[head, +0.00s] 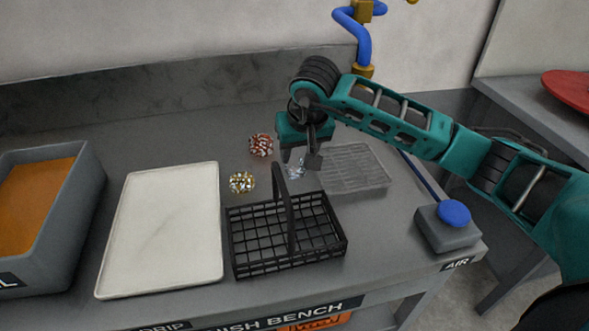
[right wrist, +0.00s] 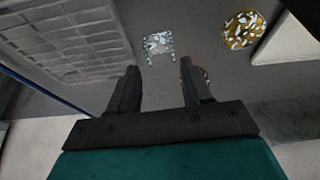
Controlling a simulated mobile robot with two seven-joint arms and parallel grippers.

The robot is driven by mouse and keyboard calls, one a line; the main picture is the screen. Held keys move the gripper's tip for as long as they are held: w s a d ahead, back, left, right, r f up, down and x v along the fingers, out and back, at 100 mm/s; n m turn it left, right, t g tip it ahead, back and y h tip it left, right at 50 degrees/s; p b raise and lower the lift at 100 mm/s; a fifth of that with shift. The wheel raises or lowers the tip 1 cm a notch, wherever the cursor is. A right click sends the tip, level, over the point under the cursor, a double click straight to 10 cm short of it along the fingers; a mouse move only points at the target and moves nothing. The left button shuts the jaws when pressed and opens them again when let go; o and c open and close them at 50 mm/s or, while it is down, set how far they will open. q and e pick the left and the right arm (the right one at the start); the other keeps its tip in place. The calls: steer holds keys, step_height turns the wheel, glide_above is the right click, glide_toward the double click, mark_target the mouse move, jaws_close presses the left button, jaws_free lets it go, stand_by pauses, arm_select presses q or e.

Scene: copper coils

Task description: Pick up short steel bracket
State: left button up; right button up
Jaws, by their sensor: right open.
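The short steel bracket (head: 296,172) is a small shiny silver piece lying on the grey bench, just behind the black wire basket. In the right wrist view the bracket (right wrist: 158,44) lies flat beyond the fingertips, between their lines, with a clear gap. My right gripper (head: 301,160) is above and close to the bracket, pointing down, and partly covers it in the head view. In the right wrist view its two dark fingers (right wrist: 160,66) are apart with nothing between them. My left gripper is not in view.
A red-and-white cluster (head: 261,145) and a yellow-and-white one (head: 242,182) lie to the left. The basket (head: 240,248) with its tall handle stands in front. A wire tray (head: 355,168) is to the right, a white tray (head: 165,230) and grey bin (head: 78,200) farther left.

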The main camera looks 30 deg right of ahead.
mark_target(294, 171)
steer(key=shift+x, duration=2.8)
steer(key=shift+s, duration=0.2)
steer(key=shift+c, duration=0.3)
steer(key=c, duration=0.6)
steer(key=shift+r, duration=0.1)
steer(key=shift+c, duration=0.2)
